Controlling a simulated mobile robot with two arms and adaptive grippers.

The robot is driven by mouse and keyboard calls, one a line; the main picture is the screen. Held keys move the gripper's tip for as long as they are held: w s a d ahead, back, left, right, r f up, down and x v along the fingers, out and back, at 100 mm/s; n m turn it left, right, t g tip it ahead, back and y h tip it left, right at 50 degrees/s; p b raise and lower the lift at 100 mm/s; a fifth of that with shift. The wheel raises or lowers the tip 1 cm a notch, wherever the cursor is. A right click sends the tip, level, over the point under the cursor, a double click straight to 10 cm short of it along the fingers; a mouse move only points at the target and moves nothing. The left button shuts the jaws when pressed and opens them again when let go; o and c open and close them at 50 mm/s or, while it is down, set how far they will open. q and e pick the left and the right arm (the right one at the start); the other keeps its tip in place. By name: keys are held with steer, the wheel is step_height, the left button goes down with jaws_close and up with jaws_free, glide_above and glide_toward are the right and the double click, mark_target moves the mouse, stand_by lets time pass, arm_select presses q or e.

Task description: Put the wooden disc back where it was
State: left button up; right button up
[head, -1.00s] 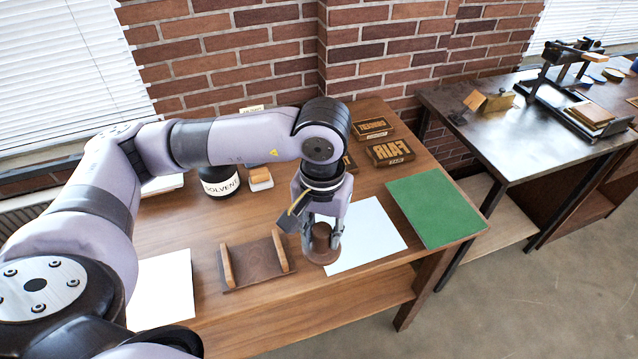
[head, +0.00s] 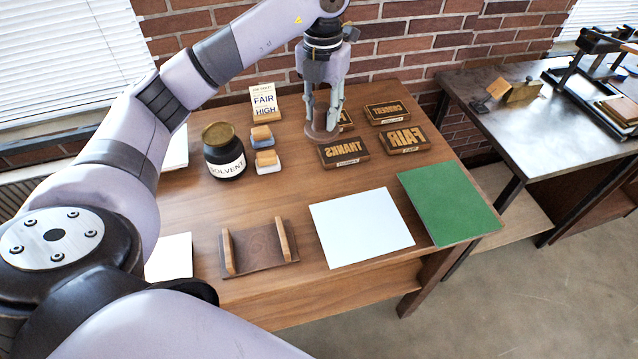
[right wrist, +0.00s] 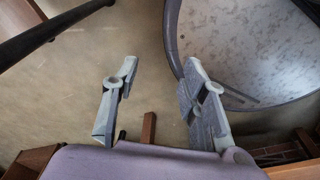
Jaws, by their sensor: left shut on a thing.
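The wooden disc (head: 321,134) is round and brown, with an upright knob on top. My left gripper (head: 323,108) is shut on its knob, at the back of the wooden table (head: 220,205) in the head view. The disc shows just behind the THANKS block (head: 344,152) and partly in front of another block (head: 345,118). I cannot tell whether it touches the table or hangs slightly above it. My right gripper (right wrist: 160,68) shows in the right wrist view, with its fingers apart and nothing between them.
A FAIR block (head: 404,139) and another block (head: 387,112) lie to the right. A solvent jar (head: 223,157), two small pads and a FAIR HIGH card (head: 264,103) are left. White paper (head: 360,228), a green mat (head: 448,204) and a two-handled board (head: 259,251) lie in front.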

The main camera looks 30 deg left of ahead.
mark_target(319, 128)
arm_select(q)
steer(key=n, duration=0.2)
steer(key=a, duration=0.1)
steer(key=shift+w+r+n, duration=0.2)
steer(key=shift+r+n, duration=0.05)
steer(key=shift+n, duration=0.15)
steer(key=shift+f+n, duration=0.2)
steer(key=shift+n, duration=0.1)
step_height(319, 128, down, 6)
steer(key=shift+r+b, duration=0.2)
steer(key=shift+b, duration=0.15)
step_height(319, 128, down, 14)
steer(key=p, duration=0.3)
steer(key=shift+r, duration=0.2)
steer(key=shift+a+f, duration=0.1)
steer(key=shift+f, duration=0.1)
arm_select(e)
steer(key=r, duration=0.1)
steer(key=s+r, duration=0.1)
steer(key=shift+s+r, duration=0.15)
steer(key=shift+r, duration=0.15)
